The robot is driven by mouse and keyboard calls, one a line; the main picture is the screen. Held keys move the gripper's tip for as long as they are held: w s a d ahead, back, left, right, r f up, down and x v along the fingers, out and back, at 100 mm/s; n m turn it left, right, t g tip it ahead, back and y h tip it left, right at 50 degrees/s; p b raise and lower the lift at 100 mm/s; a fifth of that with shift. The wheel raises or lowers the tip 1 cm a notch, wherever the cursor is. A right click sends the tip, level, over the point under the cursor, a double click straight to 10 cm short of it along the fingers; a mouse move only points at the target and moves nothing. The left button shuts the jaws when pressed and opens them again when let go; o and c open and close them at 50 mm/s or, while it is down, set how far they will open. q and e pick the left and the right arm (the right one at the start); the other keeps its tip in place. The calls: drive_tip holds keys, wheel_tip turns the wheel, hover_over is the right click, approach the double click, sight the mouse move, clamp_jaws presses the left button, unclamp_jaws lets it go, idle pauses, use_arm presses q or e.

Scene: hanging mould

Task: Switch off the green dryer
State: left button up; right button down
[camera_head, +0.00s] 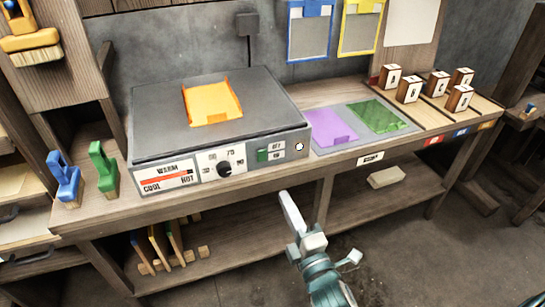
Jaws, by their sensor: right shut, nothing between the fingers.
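A grey box-shaped dryer (220,88) with a flat dark top stands on the wooden bench. Its body looks grey, not green. Its front panel has a WARM scale (166,177) from COOL to HOT, a black dial (224,170) and a green switch (263,155) beside OFF and ON labels. The switch's exact position is too small to tell. A small round white light or button (299,147) sits at the panel's right end. An orange mould sheet (211,102) lies on top. My right gripper (286,200) is shut and empty, below and in front of the switch, apart from the panel.
Purple (329,128) and green (377,116) sheets lie right of the dryer, with several numbered wooden blocks (409,89) beyond. Blue (65,178) and green (103,166) handled tools stand at the bench's left end. A lower shelf (340,198) runs beneath the bench.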

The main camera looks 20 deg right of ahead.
sight(263, 153)
use_arm(q)
drive_tip(key=shift+s, duration=0.1)
use_arm(e)
drive_tip(key=shift+a, duration=0.1)
drive_tip(key=shift+w, duration=0.1)
